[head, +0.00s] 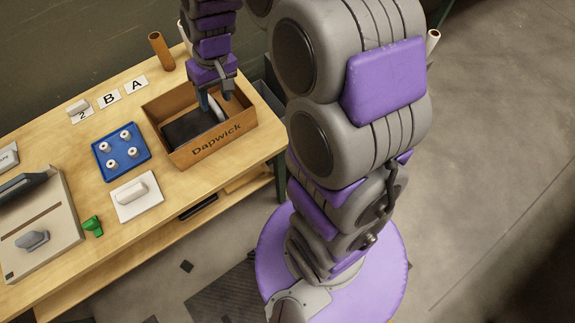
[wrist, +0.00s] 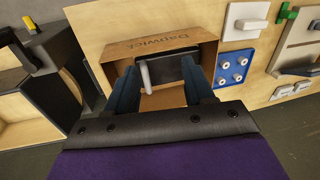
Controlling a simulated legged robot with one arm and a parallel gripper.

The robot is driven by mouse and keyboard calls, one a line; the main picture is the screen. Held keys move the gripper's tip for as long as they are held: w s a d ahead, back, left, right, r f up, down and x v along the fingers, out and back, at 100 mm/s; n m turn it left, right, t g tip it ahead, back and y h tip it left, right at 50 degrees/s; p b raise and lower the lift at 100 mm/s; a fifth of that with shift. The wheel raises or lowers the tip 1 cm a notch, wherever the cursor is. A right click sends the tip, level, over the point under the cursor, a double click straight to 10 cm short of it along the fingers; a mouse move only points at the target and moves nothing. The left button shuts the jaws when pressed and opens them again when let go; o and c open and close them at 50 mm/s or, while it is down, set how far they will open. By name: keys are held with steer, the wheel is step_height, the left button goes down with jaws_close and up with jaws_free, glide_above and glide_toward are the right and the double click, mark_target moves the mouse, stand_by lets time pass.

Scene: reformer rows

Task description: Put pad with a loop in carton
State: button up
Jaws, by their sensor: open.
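The carton (head: 205,146) is an open brown box marked "Dapwick" near the right end of the table; it also shows in the wrist view (wrist: 115,51). A dark pad (head: 183,131) lies inside it, with a pale upright loop (head: 216,106) at its right side. In the wrist view the pad (wrist: 175,69) and loop (wrist: 146,76) show inside the carton. My gripper (head: 214,96) is open, reaching down at the carton. In the wrist view the loop shows between the fingers (wrist: 161,88), nearer the left one. No contact is visible.
A blue tray (head: 104,147) with several white pegs and a white plate with a handle-like block (head: 132,191) lie left of the carton. Cards (head: 135,84) and a brown cylinder (head: 160,52) stand behind. A green piece (head: 93,226) is further left. The table edge is close in front.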

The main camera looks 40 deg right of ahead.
steer(key=s+d+r+g+h, duration=0.1)
steer(key=s+r, duration=0.1)
steer(key=s, duration=1.1)
steer(key=s+d+r+g+h, duration=0.1)
steer(key=s+r, duration=0.2)
steer(key=s, duration=1.1)
steer(key=shift+s+m, duration=0.3)
steer(key=shift+m, duration=0.1)
